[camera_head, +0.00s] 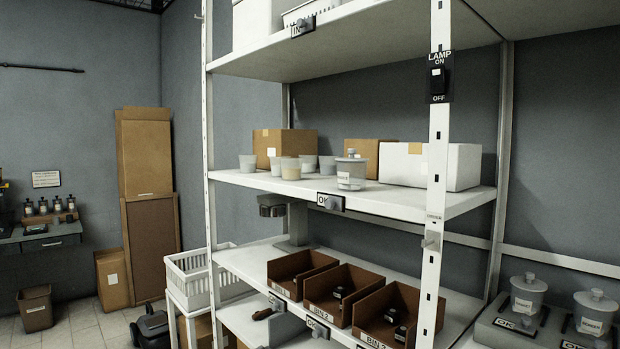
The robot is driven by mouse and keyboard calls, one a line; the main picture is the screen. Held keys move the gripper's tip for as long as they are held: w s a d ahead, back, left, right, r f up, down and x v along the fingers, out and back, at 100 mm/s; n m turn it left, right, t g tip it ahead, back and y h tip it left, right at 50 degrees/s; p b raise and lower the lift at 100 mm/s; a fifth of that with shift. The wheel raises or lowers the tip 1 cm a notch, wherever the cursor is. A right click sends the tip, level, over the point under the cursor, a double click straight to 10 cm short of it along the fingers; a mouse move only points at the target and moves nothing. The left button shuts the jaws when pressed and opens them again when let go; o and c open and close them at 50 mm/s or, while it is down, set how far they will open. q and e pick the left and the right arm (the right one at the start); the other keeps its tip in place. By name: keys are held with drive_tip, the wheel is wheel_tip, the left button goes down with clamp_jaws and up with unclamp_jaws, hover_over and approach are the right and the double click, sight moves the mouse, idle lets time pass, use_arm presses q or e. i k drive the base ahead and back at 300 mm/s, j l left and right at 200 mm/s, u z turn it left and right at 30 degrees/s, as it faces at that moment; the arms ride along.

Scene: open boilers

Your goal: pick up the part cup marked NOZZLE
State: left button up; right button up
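Several small grey part cups stand on the middle shelf: one at the left end (248,163), one with a tan front (291,169), and others behind and beside it (327,166). A lidded cup with a pale label (351,172) stands to their right, near the shelf's front edge. Two larger lidded cups with labels stand at the lower right, one nearer the rack (528,295) and one at the picture's right edge (597,312). I cannot read NOZZLE on any label at this size. Neither of my grippers is in view.
White rack posts (437,180) stand in front of the shelves, one with a lamp switch (438,78). Cardboard boxes (285,145) and a white box (462,167) sit behind the cups. Brown bins (399,310) fill the lower shelf. A white basket (200,278) stands left.

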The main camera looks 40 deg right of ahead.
sight(351, 176)
drive_tip(key=i+z, duration=0.4)
drive_tip(key=i+j+z, duration=0.25)
drive_tip(key=i+z, duration=0.15)
drive_tip(key=i+j+z, duration=0.65)
drive_tip(key=z, duration=0.15)
